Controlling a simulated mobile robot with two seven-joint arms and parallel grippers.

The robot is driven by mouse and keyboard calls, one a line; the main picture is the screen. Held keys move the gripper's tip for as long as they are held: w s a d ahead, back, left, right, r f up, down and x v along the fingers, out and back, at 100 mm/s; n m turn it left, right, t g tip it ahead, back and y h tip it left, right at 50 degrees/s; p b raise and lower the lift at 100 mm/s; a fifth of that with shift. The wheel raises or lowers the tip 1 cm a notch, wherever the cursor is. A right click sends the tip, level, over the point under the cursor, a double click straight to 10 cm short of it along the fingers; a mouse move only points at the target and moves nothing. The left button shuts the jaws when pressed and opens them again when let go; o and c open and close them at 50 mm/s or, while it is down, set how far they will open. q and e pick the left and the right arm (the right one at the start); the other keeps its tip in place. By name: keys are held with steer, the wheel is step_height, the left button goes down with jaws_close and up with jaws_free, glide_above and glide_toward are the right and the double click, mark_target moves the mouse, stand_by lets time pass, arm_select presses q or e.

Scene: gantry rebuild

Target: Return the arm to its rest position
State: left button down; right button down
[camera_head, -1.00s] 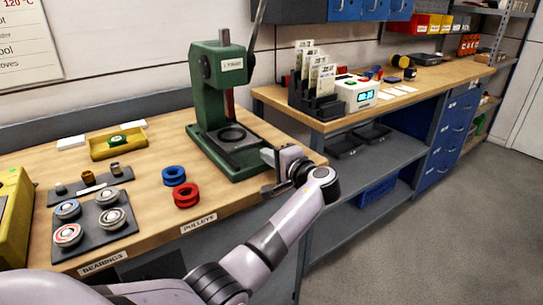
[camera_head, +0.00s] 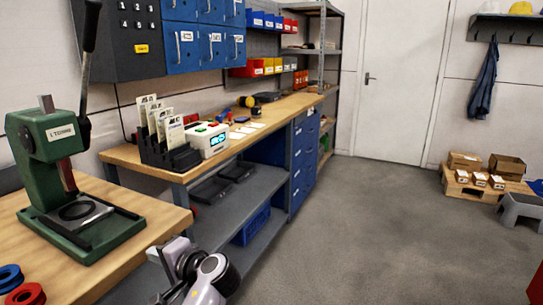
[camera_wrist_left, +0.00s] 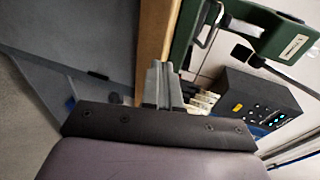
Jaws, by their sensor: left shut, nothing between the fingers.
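My left gripper (camera_head: 166,252) shows at the bottom of the head view, just off the front edge of the wooden workbench (camera_head: 130,248). Its fingers are shut with nothing between them. In the left wrist view the closed fingers (camera_wrist_left: 163,84) point toward the bench edge, and the view is turned on its side. The gripper is apart from the green press (camera_head: 50,160), which stands on the bench to its left. My right gripper is not in view.
A second bench (camera_head: 130,155) holds a black card rack (camera_head: 170,155) and a white device (camera_head: 208,140). Boxes on a pallet (camera_head: 460,190) and a grey step stool (camera_head: 522,210) stand at right. The middle floor is clear.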

arm_select(q)
steer(key=s+d+f+m+t+h+p, duration=0.1)
steer(key=s+f+h, duration=0.35)
steer(key=f, duration=0.45)
steer(key=s+d+f+t+h+p, duration=0.1)
steer(key=s+f+h, duration=0.35)
steer(key=f, duration=0.55)
steer(key=s+d+n+h, duration=0.2)
steer(key=s+h, duration=0.1)
steer(key=s, duration=0.6)
steer(key=s+d+n+t+h+p, duration=0.1)
steer(key=s+d+n+h, duration=0.1)
steer(key=s, duration=0.7)
steer(key=shift+s+d+f+h, duration=0.2)
steer(key=shift+d+f+h, duration=0.2)
steer(key=shift+d+h, duration=0.25)
